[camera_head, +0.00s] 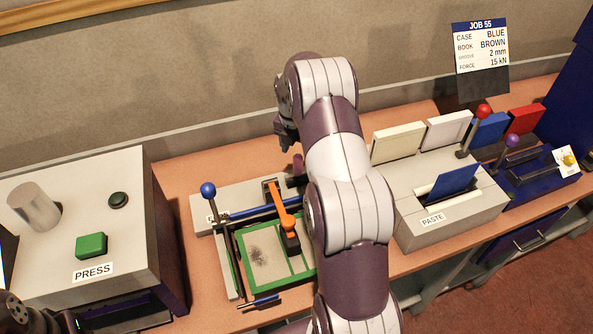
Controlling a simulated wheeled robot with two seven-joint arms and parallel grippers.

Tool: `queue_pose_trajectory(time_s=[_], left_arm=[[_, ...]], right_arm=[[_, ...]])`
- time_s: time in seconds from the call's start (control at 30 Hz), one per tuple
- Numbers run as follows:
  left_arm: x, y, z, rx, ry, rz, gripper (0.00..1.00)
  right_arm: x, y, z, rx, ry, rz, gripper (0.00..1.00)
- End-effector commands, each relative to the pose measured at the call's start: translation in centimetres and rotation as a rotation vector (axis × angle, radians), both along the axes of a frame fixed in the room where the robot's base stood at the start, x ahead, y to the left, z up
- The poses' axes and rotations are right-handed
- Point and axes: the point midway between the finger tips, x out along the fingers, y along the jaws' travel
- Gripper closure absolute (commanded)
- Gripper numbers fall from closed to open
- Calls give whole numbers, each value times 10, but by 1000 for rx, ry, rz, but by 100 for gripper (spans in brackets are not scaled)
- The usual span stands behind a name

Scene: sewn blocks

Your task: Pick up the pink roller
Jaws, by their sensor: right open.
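I cannot clearly make out the pink roller. A small pinkish-purple piece (298,164) shows just below my right gripper and may be part of it, with the rest hidden behind my right arm. My right gripper (287,138) is mostly hidden behind its own wrist, points down near the back of the bench, and is open. A dark part of my left arm or gripper (30,316) shows at the lower left corner, and its jaws cannot be made out.
A green-framed board (262,258) with an orange-handled tool (280,208) lies left of my arm. The PRESS machine (60,190) stands at the left. The PASTE box (455,215), a blue device (540,180) and colored panels (525,119) are at the right. A job sign (481,47) stands behind.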

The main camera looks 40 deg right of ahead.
Motion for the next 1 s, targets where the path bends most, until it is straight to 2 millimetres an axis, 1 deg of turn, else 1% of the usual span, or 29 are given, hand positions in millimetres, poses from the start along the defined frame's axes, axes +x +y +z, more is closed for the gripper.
queue_pose_trajectory(time_s=[0.17, 0.27, 0.3, 0.37, 0.47, 0.6, 0.63, 0.67, 0.7, 0.77, 0.8, 1.0], left_arm=[[0, 0, 12, 0, 0, 0, 57], [0, 0, 23, 0, 0, 0, 57], [0, 0, 22, 0, 0, 0, 57], [0, 0, 23, 0, 0, 0, 57], [0, 0, 23, 0, 0, 0, 57], [0, 0, 22, 0, 0, 0, 57], [0, 0, 22, 0, 0, 0, 57], [0, 0, 22, 0, 0, 0, 57], [0, 0, 22, 0, 0, 0, 57], [0, 0, 22, 0, 0, 0, 57], [0, 0, 22, 0, 0, 0, 57], [0, 0, 22, 0, 0, 0, 57]], right_arm=[[-2, 0, -19, 2, 3, -1, 41], [-4, 0, -38, 2, 3, -2, 41], [-3, -1, -47, 1, 1, -2, 41], [-2, -2, -55, 1, 1, -2, 41], [-1, -3, -61, -1, -2, -2, 41], [-1, -3, -62, -1, -2, -2, 41], [-1, -3, -62, -1, -2, -2, 44], [-1, -3, -61, -1, -2, -2, 54], [-1, -3, -61, -1, -2, -2, 67], [-1, -3, -61, -1, -2, -2, 87], [-1, -3, -61, -1, -2, -3, 100], [-1, -3, -61, -1, -3, -3, 100]])
